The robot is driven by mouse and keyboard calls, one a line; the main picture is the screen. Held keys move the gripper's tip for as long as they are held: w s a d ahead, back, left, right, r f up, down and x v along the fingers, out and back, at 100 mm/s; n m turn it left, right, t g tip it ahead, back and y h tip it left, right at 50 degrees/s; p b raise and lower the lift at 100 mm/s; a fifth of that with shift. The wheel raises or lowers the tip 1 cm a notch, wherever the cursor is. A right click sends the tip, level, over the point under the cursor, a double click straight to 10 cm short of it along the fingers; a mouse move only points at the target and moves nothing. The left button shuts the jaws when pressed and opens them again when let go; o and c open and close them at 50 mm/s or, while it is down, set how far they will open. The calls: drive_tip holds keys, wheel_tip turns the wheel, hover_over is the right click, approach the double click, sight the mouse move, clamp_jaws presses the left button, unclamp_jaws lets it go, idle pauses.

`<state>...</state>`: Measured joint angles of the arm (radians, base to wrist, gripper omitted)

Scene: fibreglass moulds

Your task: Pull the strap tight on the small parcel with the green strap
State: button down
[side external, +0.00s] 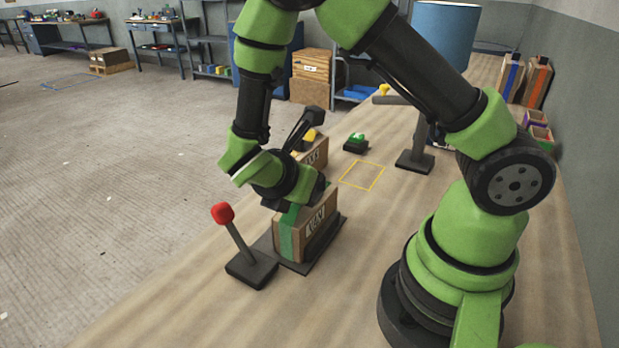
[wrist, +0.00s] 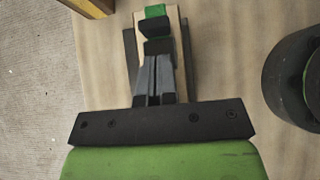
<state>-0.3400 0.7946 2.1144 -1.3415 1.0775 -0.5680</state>
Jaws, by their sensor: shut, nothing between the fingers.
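The small parcel with the green strap (side external: 318,228) is a brown box standing upright on a dark plate (side external: 325,245) on the bench. The green strap (side external: 286,238) runs down its near face; a piece also shows at the top of the wrist view (wrist: 155,11). My gripper (side external: 294,205) is right over the parcel's top, pointing down. In the wrist view my gripper's fingers (wrist: 154,82) are together with nothing between them. A dark block lies over the parcel's top there; I cannot tell whether my fingers touch it. The strap's top is mostly hidden.
A red-knobbed lever (side external: 223,213) stands close left of the parcel. Another box (side external: 317,155) is behind it. A green button (side external: 356,142) and a yellow outlined square (side external: 362,175) lie beyond. A blue-shaded lamp (side external: 445,35) and strapped parcels (side external: 537,82) stand farther back.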

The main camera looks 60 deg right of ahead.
drive_tip(key=shift+d, duration=1.25)
drive_tip(key=shift+d, duration=2.3)
